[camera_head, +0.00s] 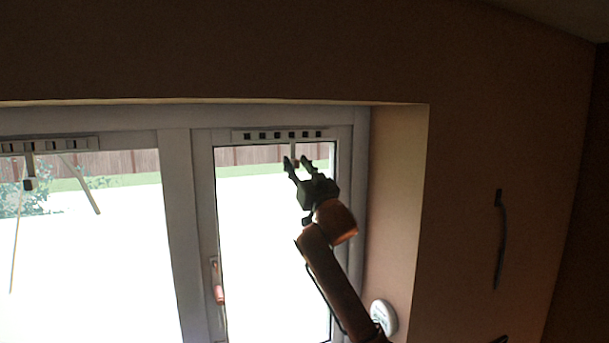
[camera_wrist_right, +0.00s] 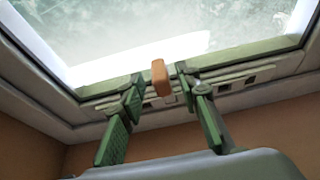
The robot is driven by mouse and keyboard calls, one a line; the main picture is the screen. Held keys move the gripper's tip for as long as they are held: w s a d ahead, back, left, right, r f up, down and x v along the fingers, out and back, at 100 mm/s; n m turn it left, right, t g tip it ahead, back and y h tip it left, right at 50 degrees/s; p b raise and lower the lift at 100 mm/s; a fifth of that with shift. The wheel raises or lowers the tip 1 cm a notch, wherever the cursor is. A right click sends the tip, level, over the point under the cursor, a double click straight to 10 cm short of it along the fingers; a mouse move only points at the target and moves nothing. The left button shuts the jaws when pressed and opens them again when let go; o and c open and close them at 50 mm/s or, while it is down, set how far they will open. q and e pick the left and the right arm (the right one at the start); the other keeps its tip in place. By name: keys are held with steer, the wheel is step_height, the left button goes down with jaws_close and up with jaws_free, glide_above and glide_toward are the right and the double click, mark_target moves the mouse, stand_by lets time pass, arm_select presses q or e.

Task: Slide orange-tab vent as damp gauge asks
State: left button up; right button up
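The right-hand slotted vent (camera_head: 283,135) is a pale strip with several dark slots along the top of the right window. The orange tab (camera_wrist_right: 159,78) hangs from it and shows in the right wrist view between my fingers. My right gripper (camera_head: 297,163) is raised just below this vent. Its two green fingers are apart, one on each side of the tab, with a visible gap to each. A round white device (camera_head: 383,316), possibly the damp gauge, is at the lower right of the window recess; its face is too small to read. My left gripper is out of view.
A second slotted vent (camera_head: 50,146) with a dark hanging tab (camera_head: 29,184) tops the left window. A window handle (camera_head: 217,280) is on the frame between the panes. A dark curved bar (camera_head: 499,240) is on the right wall. The recess edge lies right of my arm.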

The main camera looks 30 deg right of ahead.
steer(key=v, duration=1.1)
steer(key=shift+s+d, duration=0.2)
steer(key=shift+f, duration=0.1)
